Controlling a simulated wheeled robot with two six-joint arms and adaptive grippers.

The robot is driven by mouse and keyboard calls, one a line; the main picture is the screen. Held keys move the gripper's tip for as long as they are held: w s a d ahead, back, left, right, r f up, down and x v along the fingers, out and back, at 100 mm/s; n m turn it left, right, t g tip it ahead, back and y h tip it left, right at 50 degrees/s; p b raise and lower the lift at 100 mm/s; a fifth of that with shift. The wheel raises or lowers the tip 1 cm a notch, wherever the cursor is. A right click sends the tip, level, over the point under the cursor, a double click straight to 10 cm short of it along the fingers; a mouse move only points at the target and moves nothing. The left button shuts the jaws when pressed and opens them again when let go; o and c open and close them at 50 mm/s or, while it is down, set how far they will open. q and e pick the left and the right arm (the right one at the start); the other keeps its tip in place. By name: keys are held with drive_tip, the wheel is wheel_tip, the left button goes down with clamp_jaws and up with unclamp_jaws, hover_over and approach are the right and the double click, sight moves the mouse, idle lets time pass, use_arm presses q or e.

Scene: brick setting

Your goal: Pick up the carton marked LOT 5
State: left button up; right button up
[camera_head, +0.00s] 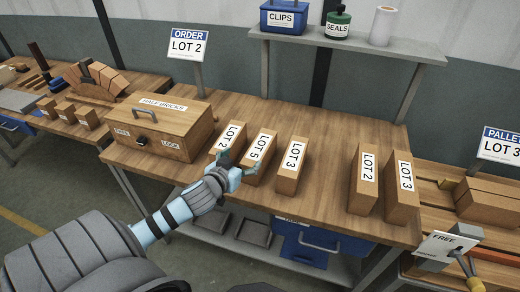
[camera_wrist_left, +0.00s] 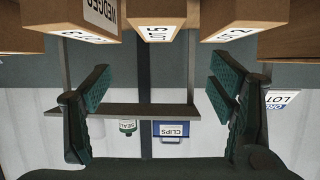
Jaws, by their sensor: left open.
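The carton marked LOT 5 (camera_head: 262,150) is a tan box with a white label, standing on the wooden bench between a LOT 2 carton (camera_head: 231,138) and a LOT 3 carton (camera_head: 292,163). My left gripper (camera_head: 236,166) is at the near side of the LOT 5 and LOT 2 cartons, partly covering their lower parts. In the left wrist view, which is upside down, its two dark fingers (camera_wrist_left: 158,88) are wide apart with nothing between them. My right gripper is not in view.
Another LOT 2 carton (camera_head: 364,182) and LOT 3 carton (camera_head: 401,187) stand farther right. A wooden HALF BRICKS box (camera_head: 160,124) is left, beside the ORDER LOT 2 sign (camera_head: 187,45). A shelf (camera_head: 345,39) stands behind. The bench behind the cartons is clear.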

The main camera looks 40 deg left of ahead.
sight(259, 148)
use_arm(q)
drive_tip(key=x, duration=0.4)
drive_tip(key=b+x, duration=0.1)
drive_tip(key=x, duration=0.4)
drive_tip(key=b+x, duration=0.1)
drive_tip(key=x, duration=0.3)
drive_tip(key=shift+w+d+f, duration=0.2)
drive_tip(key=shift+f, duration=0.3)
drive_tip(key=shift+w+f, duration=0.1)
drive_tip(key=shift+w, duration=0.15)
drive_tip(key=shift+s, duration=0.1)
drive_tip(key=c, duration=1.7)
drive_tip(key=shift+r, duration=0.2)
clamp_jaws()
